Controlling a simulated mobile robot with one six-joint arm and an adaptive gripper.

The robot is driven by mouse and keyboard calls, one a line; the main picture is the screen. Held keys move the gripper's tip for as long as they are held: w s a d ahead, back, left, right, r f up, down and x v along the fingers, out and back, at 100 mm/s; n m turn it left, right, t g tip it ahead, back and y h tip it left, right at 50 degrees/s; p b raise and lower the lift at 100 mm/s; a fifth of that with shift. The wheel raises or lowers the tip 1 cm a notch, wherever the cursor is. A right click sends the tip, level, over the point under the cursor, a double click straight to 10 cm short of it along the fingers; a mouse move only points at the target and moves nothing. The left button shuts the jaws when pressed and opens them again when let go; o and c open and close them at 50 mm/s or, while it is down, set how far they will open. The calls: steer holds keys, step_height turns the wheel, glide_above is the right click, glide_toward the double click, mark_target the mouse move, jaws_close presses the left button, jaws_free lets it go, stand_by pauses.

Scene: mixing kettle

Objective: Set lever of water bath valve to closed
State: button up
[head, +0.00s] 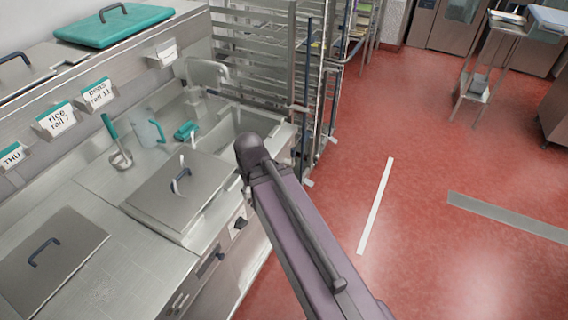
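A steel bath with a lid (182,192) is set into the counter at the middle left. A dark knob or lever (240,224) sits on the front panel below it, and another dark control (219,257) sits lower left. I cannot tell which of these, if any, is the water bath valve lever, or how it is set. My purple-grey arm runs from the lower right up to a dark joint beside the counter edge and hides part of the front. My gripper is not in view.
A second lid (48,262) lies at the lower left. A ladle (116,142), a clear jug (148,128) and a faucet (206,74) with a sink (238,124) stand behind. A tall rack (312,80) stands past the counter.

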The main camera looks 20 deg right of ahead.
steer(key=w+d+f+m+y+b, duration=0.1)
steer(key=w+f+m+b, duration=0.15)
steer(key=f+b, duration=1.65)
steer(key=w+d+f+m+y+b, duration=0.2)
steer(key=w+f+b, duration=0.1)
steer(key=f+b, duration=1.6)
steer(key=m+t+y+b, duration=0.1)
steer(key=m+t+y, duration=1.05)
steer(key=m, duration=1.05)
glide_toward(294, 155)
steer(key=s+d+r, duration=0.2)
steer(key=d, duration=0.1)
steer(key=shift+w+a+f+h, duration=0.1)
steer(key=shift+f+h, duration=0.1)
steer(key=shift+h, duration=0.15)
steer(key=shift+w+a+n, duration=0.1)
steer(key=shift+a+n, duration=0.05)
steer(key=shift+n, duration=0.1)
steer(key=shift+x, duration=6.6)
